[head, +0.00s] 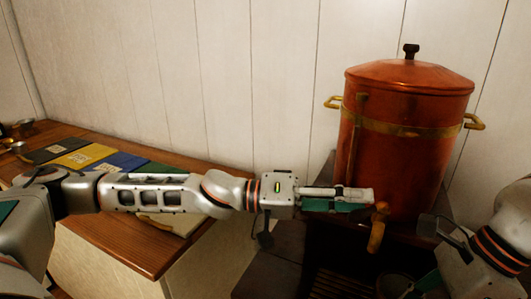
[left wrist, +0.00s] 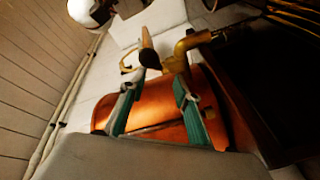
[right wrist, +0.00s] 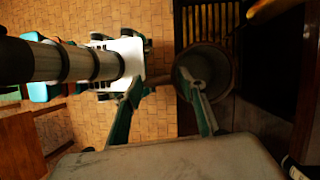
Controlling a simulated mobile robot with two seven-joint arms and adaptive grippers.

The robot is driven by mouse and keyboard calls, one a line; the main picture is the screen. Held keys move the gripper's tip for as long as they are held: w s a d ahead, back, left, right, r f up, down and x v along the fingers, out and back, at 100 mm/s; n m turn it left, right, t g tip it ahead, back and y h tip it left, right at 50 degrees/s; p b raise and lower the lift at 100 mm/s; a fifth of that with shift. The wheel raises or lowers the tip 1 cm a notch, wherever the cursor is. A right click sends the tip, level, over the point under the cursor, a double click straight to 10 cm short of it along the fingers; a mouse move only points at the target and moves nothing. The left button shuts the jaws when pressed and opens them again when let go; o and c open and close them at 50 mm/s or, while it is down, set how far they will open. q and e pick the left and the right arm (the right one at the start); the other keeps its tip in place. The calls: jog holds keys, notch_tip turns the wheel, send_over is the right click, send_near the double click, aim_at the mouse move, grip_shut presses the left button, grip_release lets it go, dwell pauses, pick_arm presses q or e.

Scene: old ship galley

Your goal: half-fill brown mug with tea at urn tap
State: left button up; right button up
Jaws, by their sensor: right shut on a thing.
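The copper urn (head: 405,130) with a brass band stands at the right in the head view. Its brass tap (head: 377,228) sticks out low at the front; it also shows in the left wrist view (left wrist: 190,45). My left gripper (head: 370,199) is beside the tap, its fingers apart with nothing between them. The brown mug (head: 394,284) is dim, low below the tap. In the right wrist view, the mug (right wrist: 230,72) is seen from above. My right gripper (right wrist: 158,82) is shut on the mug's side. The tea level inside is too dark to tell.
A wooden counter (head: 120,235) at the left holds several coloured packets (head: 85,157). A dark slatted rack (head: 335,285) lies below the urn. The urn has brass side handles (head: 475,122). White panelled wall (head: 230,80) closes the back.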

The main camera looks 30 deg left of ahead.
pick_arm(q)
jog(key=shift+w+a+m+g+h, duration=0.15)
jog(key=shift+w+m+g, duration=0.2)
jog(key=shift+m+g, duration=0.5)
jog(key=shift+w+d+m+g+h, duration=0.1)
jog(key=shift+w+m+g+h, duration=0.2)
jog(key=shift+g, duration=0.9)
jog(key=shift+w+a+m+g+h, duration=0.1)
jog(key=shift+w+m+g, duration=0.25)
jog(key=shift+m+g, duration=0.55)
jog(key=a, duration=1.2)
jog(key=w+a+r+m+t+h, duration=0.2)
jog(key=w+a+r+m+t, duration=0.4)
jog(key=a+r, duration=0.6)
jog(key=shift+w+a+r, duration=0.4)
jog(key=shift+w+a, duration=0.15)
jog(key=shift+w, duration=0.3)
jog(key=shift+h, duration=0.25)
pick_arm(e)
jog(key=shift+c, duration=0.8)
jog(key=shift+w+a, duration=0.25)
jog(key=shift+a, duration=0.05)
jog(key=w+a, duration=0.4)
jog(key=a, duration=0.1)
jog(key=shift+w, duration=0.3)
